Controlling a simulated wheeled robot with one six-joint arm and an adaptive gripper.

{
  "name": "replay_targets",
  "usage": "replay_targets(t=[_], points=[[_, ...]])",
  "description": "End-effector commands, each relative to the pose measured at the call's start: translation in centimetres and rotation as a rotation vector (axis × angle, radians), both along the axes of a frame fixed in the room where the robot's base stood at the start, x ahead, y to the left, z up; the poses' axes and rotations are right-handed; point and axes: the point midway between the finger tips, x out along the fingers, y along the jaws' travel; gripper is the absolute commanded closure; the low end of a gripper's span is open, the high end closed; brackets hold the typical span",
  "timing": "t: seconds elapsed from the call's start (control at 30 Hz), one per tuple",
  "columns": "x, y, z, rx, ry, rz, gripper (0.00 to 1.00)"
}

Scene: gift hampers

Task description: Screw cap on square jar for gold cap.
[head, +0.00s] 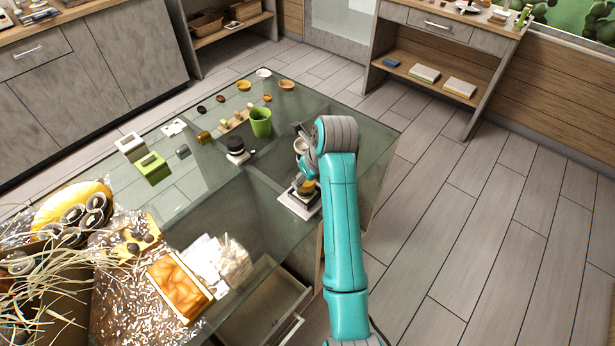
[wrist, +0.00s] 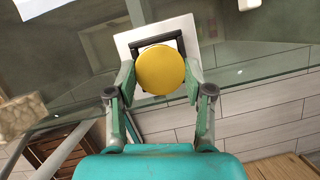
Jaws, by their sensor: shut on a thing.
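The gold cap (wrist: 160,70) is a round yellow disc between my fingertips in the wrist view. My gripper (wrist: 160,82) is shut on it, one finger on each side. In the head view the gold cap (head: 308,187) shows as a small yellow patch beside my gripper (head: 303,183). Under it is a white square base (wrist: 130,40) with a dark frame, also seen in the head view (head: 298,206) near the right edge of the glass table. The cap hides what is directly below it, so I cannot make out the square jar or whether the cap touches it.
The glass table (head: 350,118) holds a green cup (head: 261,122), a black-and-white item (head: 237,151), a green box (head: 152,167) and several small bowls. A hamper with straw (head: 45,290) fills the left front. A drawer (head: 265,310) stands open below the table.

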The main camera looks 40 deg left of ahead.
Motion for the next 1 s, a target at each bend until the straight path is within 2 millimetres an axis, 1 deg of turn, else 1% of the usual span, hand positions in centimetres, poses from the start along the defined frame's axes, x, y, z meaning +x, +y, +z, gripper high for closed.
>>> replay_targets(t=[0.1, 0.13, 0.17, 0.2, 0.23, 0.53, 0.63, 0.77, 1.0], points=[[0.0, 0.0, 0.0, -0.001, 0.001, 0.001, 0.93], [0.0, 0.0, 0.0, -0.001, 0.002, 0.002, 0.43], [0.0, 0.0, 0.0, -0.001, 0.002, 0.002, 0.36], [0.0, 0.0, 0.0, -0.001, 0.001, 0.003, 0.26], [0.0, 0.0, 0.0, -0.001, 0.001, 0.003, 0.19], [0.0, 0.0, 0.0, 0.0, 0.0, 0.002, 0.19], [0.0, -0.2, 0.5, 0.0, 0.0, 0.002, 0.19], [-0.1, -0.8, 2.0, 0.002, -0.002, 0.003, 0.19], [-0.6, -2.1, 5.4, 0.002, 0.0, 0.002, 0.19]])
